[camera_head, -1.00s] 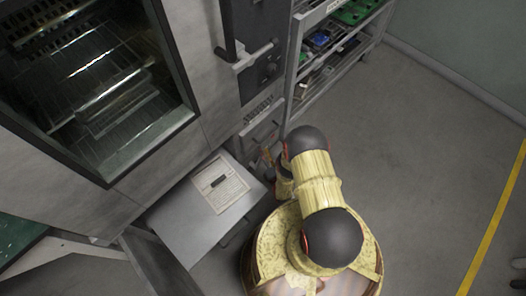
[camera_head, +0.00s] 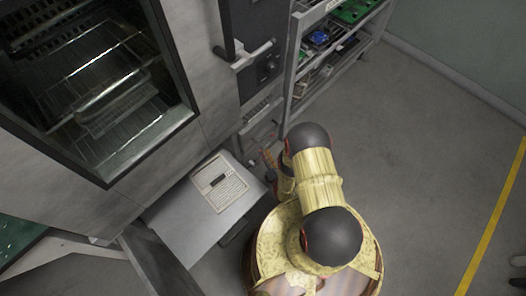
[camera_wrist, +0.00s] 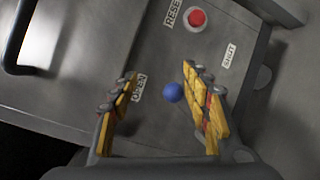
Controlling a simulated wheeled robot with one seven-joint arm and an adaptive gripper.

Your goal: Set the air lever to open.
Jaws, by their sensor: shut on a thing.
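The air lever's round blue knob (camera_wrist: 173,92) shows in the wrist view on a grey panel. It lies between the yellow fingers of my gripper (camera_wrist: 160,73), close beside the right finger. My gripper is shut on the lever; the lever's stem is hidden. The OPEN label (camera_wrist: 139,88) is left of the knob, partly beside the left finger. The SHUT label (camera_wrist: 228,55) is to the upper right, beyond the right finger. The knob is nearer to OPEN than to SHUT. In the head view my gripper (camera_head: 267,158) is small at the cabinet's lower front, and the knob cannot be made out.
A red button (camera_wrist: 196,18) with a RESET label sits above the knob. A bar handle (camera_wrist: 22,40) is at the upper left. In the head view, a small table (camera_head: 180,225) with a paper, a shelf rack (camera_head: 297,60) and the oven-like cabinet (camera_head: 190,60) surround the arm.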

